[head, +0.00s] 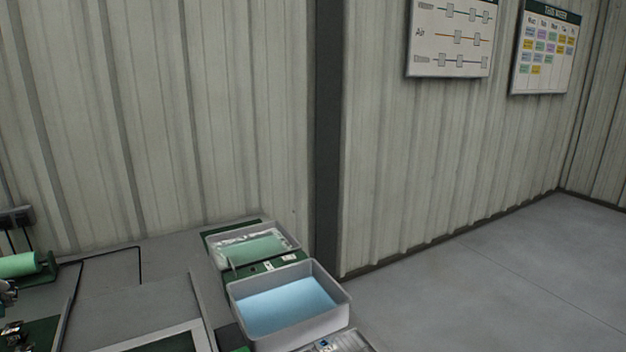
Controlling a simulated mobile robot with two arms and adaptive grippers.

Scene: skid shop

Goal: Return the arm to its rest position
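Neither of my arms nor grippers can be made out in the head view. Small shiny metal parts (14,335) sit at the lower left edge, cut off by the frame; I cannot tell exactly what they are. The workbench (135,295) fills the lower left.
On the bench's right side stand a grey bin with a blue bottom (290,305) and, behind it, a tray with a green bottom (250,248). A green roll (20,264) is at the left. Corrugated wall (200,130) stands behind. The floor (500,280) at right is clear.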

